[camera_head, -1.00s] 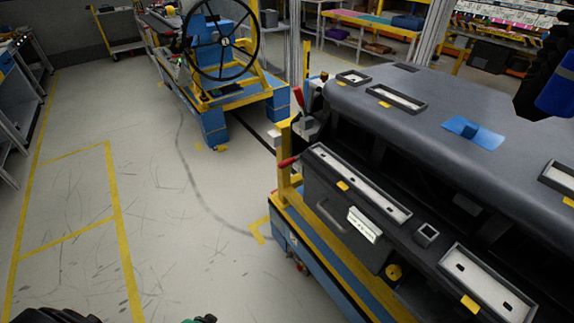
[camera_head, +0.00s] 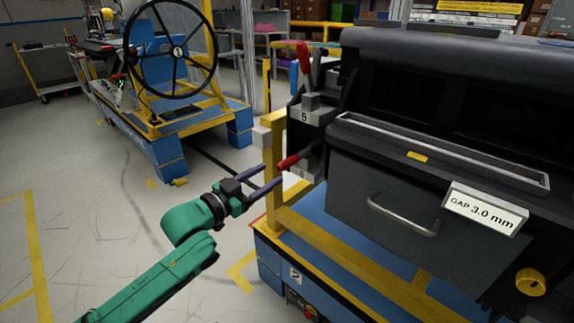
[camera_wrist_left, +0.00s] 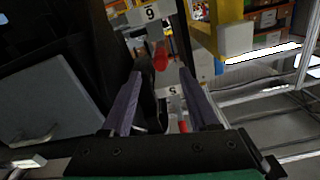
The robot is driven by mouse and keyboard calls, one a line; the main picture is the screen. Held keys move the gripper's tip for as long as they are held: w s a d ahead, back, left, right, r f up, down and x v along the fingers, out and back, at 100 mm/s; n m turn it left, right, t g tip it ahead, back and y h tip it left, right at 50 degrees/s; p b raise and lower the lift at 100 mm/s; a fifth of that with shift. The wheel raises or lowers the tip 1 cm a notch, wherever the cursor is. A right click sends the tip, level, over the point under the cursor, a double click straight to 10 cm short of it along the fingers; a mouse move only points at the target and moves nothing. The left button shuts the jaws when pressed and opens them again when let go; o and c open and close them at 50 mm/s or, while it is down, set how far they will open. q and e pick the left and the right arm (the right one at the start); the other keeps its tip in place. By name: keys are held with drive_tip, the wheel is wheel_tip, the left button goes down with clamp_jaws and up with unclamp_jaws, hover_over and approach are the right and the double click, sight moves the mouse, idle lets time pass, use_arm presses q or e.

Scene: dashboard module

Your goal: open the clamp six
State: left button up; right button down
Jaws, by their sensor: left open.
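Clamp six (camera_head: 304,172) is the lower clamp on the left end of the dashboard module. Its red handle (camera_head: 289,162) sticks out sideways to the left. In the left wrist view the plate marked 6 (camera_wrist_left: 150,13) appears upside down, with the red handle (camera_wrist_left: 160,56) below it. My left gripper (camera_head: 277,173) is open, its fingertips close to this handle. In the left wrist view the handle lies just beyond and between the two fingertips (camera_wrist_left: 160,68); I cannot tell whether they touch it. My right gripper is not in view.
Clamp five (camera_head: 304,115) sits just above, its red handle (camera_head: 304,58) upright. A yellow frame post (camera_head: 275,150) stands close beside my fingers. The grey drawer-like panel (camera_head: 375,195) with a handle is to the right. Open floor (camera_head: 80,240) lies to the left.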

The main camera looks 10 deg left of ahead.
sight(289, 163)
use_arm(q)
drive_tip(key=x, duration=0.9)
drive_tip(key=shift+s, duration=0.1)
clamp_jaws()
drive_tip(key=shift+f, duration=0.1)
idle(0.8)
